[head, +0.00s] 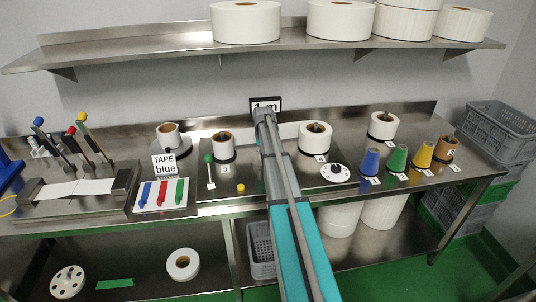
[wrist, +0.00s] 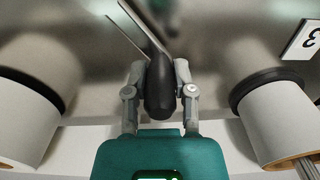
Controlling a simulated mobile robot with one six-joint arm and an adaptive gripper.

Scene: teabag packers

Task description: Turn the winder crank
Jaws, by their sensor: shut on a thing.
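My gripper (head: 264,114) is at the far end of my arm, near the back of the steel bench and just below a small dark-framed sign. In the wrist view my gripper (wrist: 160,72) is shut on a dark, rounded crank handle (wrist: 159,95), with a finger on each side. A thin metal crank arm (wrist: 140,28) runs up from the handle. In the head view the handle is hidden behind my gripper and arm. What the crank arm joins is blurred in the wrist view.
A white roll (head: 222,144) stands left of my arm and another roll (head: 315,135) right of it; in the wrist view rolls flank the gripper on both sides. A green-knobbed lever (head: 208,159) is at left. Coloured cones, including a blue one (head: 370,162), stand at right. A shelf (head: 150,49) hangs above.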

